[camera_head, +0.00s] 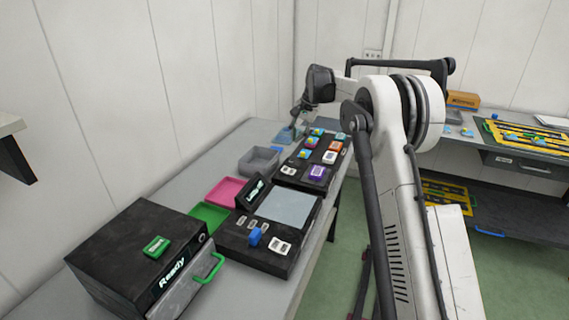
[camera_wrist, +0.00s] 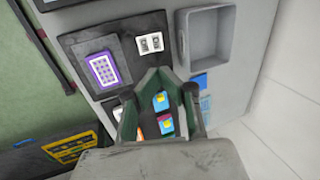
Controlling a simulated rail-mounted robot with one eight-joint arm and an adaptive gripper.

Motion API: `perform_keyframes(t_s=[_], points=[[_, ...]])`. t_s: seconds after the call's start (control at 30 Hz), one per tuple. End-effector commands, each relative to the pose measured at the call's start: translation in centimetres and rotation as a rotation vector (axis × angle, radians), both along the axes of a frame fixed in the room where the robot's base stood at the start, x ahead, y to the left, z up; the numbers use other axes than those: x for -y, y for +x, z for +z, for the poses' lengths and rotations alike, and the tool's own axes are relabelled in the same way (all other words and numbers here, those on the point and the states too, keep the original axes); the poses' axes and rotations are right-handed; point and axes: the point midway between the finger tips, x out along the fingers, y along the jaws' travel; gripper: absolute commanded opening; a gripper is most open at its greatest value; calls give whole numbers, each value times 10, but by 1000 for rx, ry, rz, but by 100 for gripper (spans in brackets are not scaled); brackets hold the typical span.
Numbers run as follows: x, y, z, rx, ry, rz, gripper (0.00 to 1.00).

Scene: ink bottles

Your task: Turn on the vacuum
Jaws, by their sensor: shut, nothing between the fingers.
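No label naming the vacuum is readable. A black panel (camera_head: 303,167) stands on the far part of the bench. It carries a white double switch (camera_head: 289,170) and a purple keypad (camera_head: 318,173). In the wrist view the white switch (camera_wrist: 150,42) is beyond my fingertips, and the purple keypad (camera_wrist: 104,70) is to their left. My gripper (camera_head: 296,128) is above the far end of this panel, shut and empty. Its green-grey fingers (camera_wrist: 159,72) converge at the tips in the wrist view. Colourful pieces show between the finger links. I cannot tell whether the tips touch the panel.
A nearer black device has a grey plate (camera_head: 288,207), a blue knob (camera_head: 255,237) and white switches (camera_head: 280,246). A black box marked "Ready" (camera_head: 130,245) stands at the near left. A grey bin (camera_head: 259,160), a pink tray (camera_head: 226,191) and a green tray (camera_head: 210,215) line the wall side.

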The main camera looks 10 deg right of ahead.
Motion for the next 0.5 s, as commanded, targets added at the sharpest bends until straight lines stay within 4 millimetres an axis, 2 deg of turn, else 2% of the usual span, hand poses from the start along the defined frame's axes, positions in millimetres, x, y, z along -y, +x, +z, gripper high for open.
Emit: perform_keyframes(t_s=[0.37, 0.5], points=[[0, 1, -1, -1, 1, -1, 0], [-2, 2, -9, -1, 1, -1, 0]])
